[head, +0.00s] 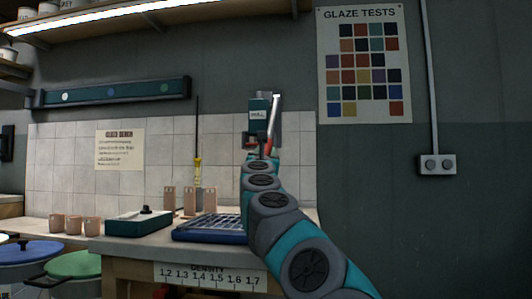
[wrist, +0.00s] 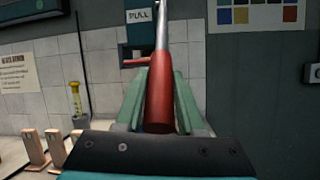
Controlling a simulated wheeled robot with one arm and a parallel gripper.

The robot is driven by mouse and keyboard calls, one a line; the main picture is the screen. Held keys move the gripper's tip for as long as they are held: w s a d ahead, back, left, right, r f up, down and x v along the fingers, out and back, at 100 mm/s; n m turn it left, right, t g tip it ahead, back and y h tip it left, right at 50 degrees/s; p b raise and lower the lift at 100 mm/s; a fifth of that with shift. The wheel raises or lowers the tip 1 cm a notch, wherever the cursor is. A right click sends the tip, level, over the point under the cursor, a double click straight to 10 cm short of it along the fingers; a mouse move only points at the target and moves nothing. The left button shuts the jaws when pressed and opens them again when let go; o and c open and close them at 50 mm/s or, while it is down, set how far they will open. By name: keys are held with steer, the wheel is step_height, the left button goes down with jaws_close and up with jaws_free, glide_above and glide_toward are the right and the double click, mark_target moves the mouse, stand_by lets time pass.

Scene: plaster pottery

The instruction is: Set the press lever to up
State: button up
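The press lever is a grey metal rod with a red handle (head: 268,146); it hangs down and slightly left from its rod at the wall unit. In the wrist view the red handle (wrist: 160,100) lies between the two green fingers. My gripper (head: 262,155) is at the handle's lower end, and in the wrist view its fingers (wrist: 161,90) appear flush against both sides of the handle. My arm hides what is below the handle in the head view.
A workbench with a blue tray (head: 208,228), a teal box (head: 138,222) and several clay pieces (head: 189,200) stands below, left of my arm. A yellow-handled tool (head: 198,172) stands behind them. A glaze test poster (head: 364,65) hangs right; the wall there is mostly clear.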

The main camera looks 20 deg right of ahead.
jaws_close()
stand_by(0.9)
